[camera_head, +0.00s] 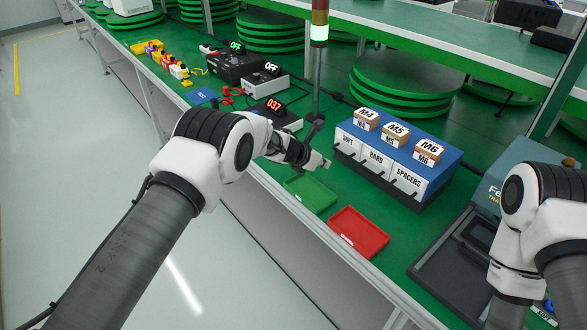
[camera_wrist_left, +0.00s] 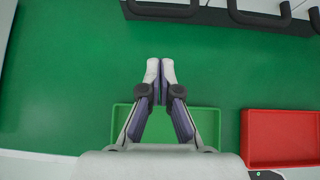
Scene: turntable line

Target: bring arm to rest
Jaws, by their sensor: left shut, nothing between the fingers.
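My left arm reaches in from the left in the head view. My left gripper (camera_head: 325,163) is over the green bench, above and behind the green tray (camera_head: 311,190), in front of the drawer box. In the left wrist view its two fingertips (camera_wrist_left: 160,70) are together with nothing between them. The green tray (camera_wrist_left: 206,123) shows behind and below the fingers there. My right arm is at the right edge of the head view; its gripper is out of the picture.
A red tray (camera_head: 358,232) lies beside the green one and shows in the wrist view (camera_wrist_left: 282,138). The blue drawer box (camera_head: 440,155) has labelled drawers and small boxes on top. A lamp pole (camera_head: 318,70) and display units (camera_head: 264,82) stand further back. Bare bench lies between trays and drawers.

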